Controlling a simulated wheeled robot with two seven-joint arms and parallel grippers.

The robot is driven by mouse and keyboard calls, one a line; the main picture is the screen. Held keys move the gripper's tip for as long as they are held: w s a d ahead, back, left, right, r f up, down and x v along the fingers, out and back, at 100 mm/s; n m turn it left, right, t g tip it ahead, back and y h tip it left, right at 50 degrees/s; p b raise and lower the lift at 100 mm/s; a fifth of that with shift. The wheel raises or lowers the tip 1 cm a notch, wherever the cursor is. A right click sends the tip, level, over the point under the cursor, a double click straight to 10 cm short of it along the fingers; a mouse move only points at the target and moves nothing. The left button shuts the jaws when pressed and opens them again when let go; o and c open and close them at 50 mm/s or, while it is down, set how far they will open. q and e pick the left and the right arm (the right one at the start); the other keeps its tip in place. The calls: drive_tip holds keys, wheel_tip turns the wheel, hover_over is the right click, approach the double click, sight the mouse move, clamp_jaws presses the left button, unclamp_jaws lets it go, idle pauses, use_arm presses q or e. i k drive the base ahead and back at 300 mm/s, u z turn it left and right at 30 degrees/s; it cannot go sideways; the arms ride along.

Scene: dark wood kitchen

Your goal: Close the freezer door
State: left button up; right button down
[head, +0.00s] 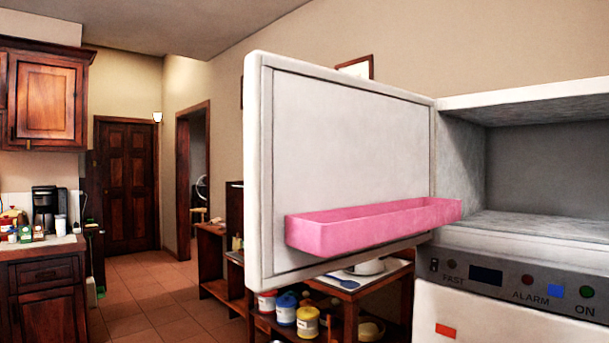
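The freezer door (345,150) stands wide open in the head view, swung out to the left of the freezer. Its white inner face shows, with a pink shelf bin (350,231) low on it. The hinge side meets the freezer body at the right. The freezer compartment (550,170) is open and looks empty in the part I see. Below it is a grey control panel (520,289) with FAST, ALARM and ON labels, and a closed white lower front (500,318). Neither of my grippers is in view.
A wooden shelf unit (350,310) with several jars stands behind and below the freezer door. At the left is a wooden counter (40,250) with a coffee maker (45,207). Tiled floor (145,285) lies open between the counter and the shelves, leading to a dark wooden door (127,185).

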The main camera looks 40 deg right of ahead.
sight(339, 166)
drive_tip(key=i, duration=3.25)
drive_tip(key=z, duration=5.4)
